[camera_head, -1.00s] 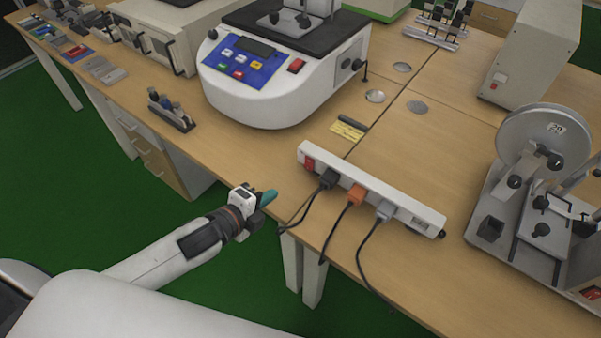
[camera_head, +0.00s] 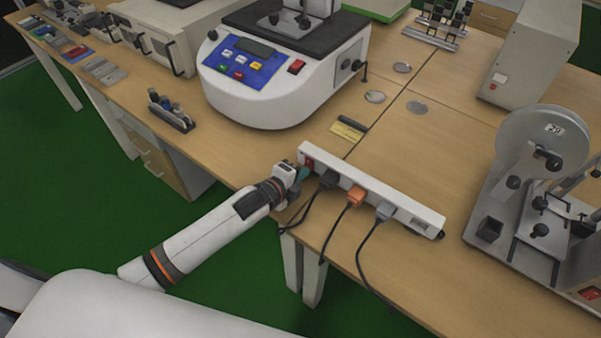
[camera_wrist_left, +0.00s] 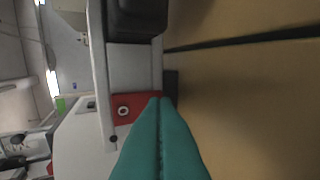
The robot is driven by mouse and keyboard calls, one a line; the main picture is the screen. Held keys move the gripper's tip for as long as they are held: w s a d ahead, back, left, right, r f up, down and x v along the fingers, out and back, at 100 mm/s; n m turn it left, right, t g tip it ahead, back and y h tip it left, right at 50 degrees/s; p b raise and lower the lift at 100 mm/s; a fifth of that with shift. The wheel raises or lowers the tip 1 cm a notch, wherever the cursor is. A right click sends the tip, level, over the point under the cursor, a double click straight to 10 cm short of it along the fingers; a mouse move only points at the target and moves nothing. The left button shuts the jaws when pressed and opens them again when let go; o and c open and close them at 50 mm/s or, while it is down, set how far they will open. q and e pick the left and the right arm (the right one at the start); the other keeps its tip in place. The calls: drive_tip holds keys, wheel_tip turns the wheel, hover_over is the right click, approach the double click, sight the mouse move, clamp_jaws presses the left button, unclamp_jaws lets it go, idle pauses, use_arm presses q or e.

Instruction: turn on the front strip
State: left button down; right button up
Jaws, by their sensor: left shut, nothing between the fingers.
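The white power strip (camera_head: 375,193) lies near the front edge of the table, with a black, an orange and a grey plug in it. Its red switch (camera_head: 309,161) is at its left end. My left gripper (camera_head: 303,174) is shut and empty, with its teal fingertips right at that end of the strip. In the left wrist view, the teal fingertips (camera_wrist_left: 160,101) reach the edge of the red switch (camera_wrist_left: 130,107) and cover part of it. I cannot tell whether they touch it. My right gripper is not in view.
A white machine with a blue panel (camera_head: 285,80) stands behind the strip. A metal device with a round disc (camera_head: 545,145) stands at the right. Cables (camera_head: 364,255) hang over the front edge.

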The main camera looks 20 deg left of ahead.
use_arm(q)
drive_tip(key=shift+w+f+b, duration=0.1)
drive_tip(key=shift+f+b, duration=0.2)
drive_tip(key=shift+b, duration=0.15)
drive_tip(key=shift+r+t, duration=0.2)
drive_tip(key=shift+t, duration=0.1)
drive_tip(key=shift+r, duration=0.1)
drive_tip(key=shift+r+p, duration=0.8)
drive_tip(key=shift+p, duration=0.2)
